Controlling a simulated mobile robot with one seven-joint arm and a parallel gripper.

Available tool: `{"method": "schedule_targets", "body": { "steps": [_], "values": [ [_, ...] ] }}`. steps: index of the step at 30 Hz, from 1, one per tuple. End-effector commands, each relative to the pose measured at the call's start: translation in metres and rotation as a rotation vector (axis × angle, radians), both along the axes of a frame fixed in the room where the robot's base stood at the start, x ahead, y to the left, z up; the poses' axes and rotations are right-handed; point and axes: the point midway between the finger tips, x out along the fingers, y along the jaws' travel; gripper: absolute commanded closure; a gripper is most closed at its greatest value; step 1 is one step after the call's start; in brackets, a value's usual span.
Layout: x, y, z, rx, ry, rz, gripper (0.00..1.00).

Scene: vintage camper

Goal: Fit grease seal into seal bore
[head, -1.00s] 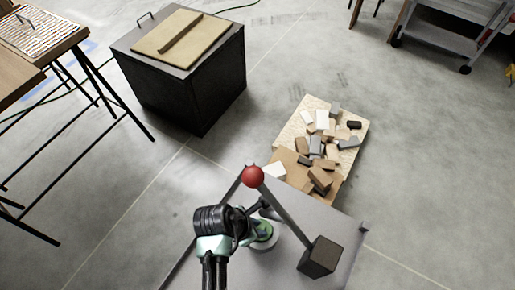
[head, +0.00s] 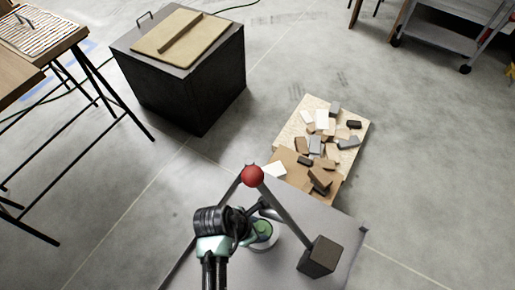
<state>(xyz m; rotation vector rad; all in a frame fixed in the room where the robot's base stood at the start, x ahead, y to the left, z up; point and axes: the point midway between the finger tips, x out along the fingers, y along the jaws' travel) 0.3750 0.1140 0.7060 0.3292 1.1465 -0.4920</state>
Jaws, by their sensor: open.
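A round green piece (head: 262,228) sits inside a pale ring-shaped part (head: 264,245) on the grey table top. These look like the grease seal and the part with the seal bore, but they are too small to tell whether the seal is seated. My gripper (head: 268,207) is just above and beyond the green piece in the head view, partly hidden by my own arm. It is open and appears apart from the green piece.
A dark block (head: 319,256) carries a slanted rod, with a red ball (head: 253,176) at the upper end near my arm.

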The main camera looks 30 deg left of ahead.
Motion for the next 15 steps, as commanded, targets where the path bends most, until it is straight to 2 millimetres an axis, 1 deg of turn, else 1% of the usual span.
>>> {"method": "schedule_targets", "body": {
  "steps": [6,9,12,15],
  "values": [
    [-0.011,0.008,0.036,0.001,-0.003,0.003,0.45],
    [-0.017,0.012,0.051,0.001,-0.002,0.003,0.45],
    [-0.021,0.014,0.061,0.001,-0.001,0.003,0.45],
    [-0.023,0.015,0.067,0.0,0.0,0.002,0.45]
  ]
}}
